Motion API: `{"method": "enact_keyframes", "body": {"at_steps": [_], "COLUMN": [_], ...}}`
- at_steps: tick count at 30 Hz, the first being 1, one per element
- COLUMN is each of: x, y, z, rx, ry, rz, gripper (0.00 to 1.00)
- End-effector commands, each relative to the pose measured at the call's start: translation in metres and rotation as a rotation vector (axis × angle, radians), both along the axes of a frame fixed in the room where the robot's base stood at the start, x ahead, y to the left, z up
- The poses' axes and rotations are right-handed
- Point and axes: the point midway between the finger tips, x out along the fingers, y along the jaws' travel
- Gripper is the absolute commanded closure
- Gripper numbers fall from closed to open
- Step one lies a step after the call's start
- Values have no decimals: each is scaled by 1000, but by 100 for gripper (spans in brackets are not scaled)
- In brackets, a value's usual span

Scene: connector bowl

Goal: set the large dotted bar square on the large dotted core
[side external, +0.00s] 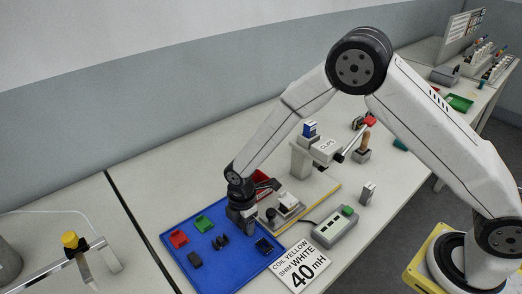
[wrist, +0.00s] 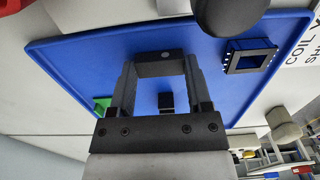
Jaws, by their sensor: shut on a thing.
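My gripper (side external: 246,226) is over the right part of the blue tray in the side view. In the wrist view its two fingers are shut on a dark bar (wrist: 161,66) with a small pale dot, which spans between the fingertips. A small black piece (wrist: 166,101) shows between the fingers, beyond the gripper body. I cannot tell which one is the large dotted core.
A label card (side external: 299,265) lies right of the tray.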

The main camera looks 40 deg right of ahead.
Motion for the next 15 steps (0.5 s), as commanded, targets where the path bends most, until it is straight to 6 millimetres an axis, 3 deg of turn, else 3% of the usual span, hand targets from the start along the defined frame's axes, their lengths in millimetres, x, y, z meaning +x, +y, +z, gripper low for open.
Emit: {"method": "enact_keyframes", "body": {"at_steps": [15], "x": [0], "y": [0], "z": [20], "rx": [0], "ry": [-1], "rz": [0], "gripper": [95]}}
